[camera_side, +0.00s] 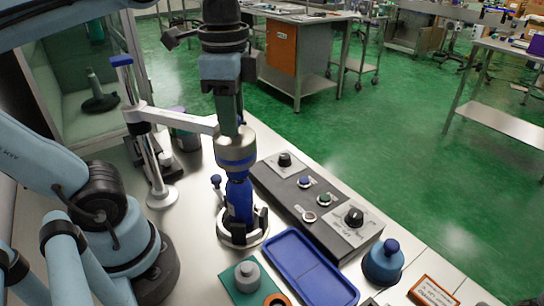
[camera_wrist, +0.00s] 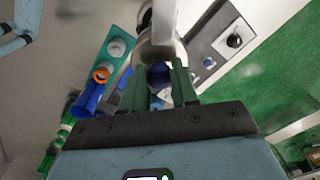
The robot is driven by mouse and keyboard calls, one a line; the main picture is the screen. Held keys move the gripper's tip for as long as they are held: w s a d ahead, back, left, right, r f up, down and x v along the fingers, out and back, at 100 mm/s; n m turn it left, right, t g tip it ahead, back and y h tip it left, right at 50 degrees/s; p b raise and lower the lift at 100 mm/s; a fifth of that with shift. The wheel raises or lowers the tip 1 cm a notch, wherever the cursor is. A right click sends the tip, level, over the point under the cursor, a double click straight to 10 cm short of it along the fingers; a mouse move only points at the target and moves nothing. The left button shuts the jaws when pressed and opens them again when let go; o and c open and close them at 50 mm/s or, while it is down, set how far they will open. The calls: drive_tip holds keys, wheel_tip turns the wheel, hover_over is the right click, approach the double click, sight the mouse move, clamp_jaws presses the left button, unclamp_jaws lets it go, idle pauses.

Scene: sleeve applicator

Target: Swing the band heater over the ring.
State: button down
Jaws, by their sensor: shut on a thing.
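The band heater (camera_side: 236,150) is a silver drum with a blue lower band, at the end of a white swing arm (camera_side: 185,119) on an upright post (camera_side: 154,165). In the side view it is above an upright blue body (camera_side: 239,195) in a round clamp fixture (camera_side: 243,233); I cannot tell whether they touch. My gripper (camera_side: 230,122) points down at the heater's top. In the wrist view its green fingers (camera_wrist: 159,87) are shut on a dark blue knob (camera_wrist: 160,74). Any ring on the blue body is hidden under the heater.
A control box (camera_side: 312,199) with knobs and buttons stands right of the fixture. An empty blue tray (camera_side: 308,268), a teal mat (camera_side: 238,293) with a grey knobbed piece (camera_side: 247,275) and orange ring (camera_side: 277,300), and a blue bell-shaped piece (camera_side: 383,262) lie in front.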

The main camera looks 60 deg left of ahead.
drive_tip(key=shift+s+d, duration=0.2)
drive_tip(key=shift+s, duration=0.05)
drive_tip(key=c, duration=0.9)
unclamp_jaws()
drive_tip(key=shift+o, duration=0.2)
drive_tip(key=shift+w+a, duration=0.1)
drive_tip(key=shift+r, duration=0.1)
wheel_tip(320, 180, up, 12)
wheel_tip(320, 180, down, 12)
drive_tip(key=shift+f, duration=0.1)
idle(0.3)
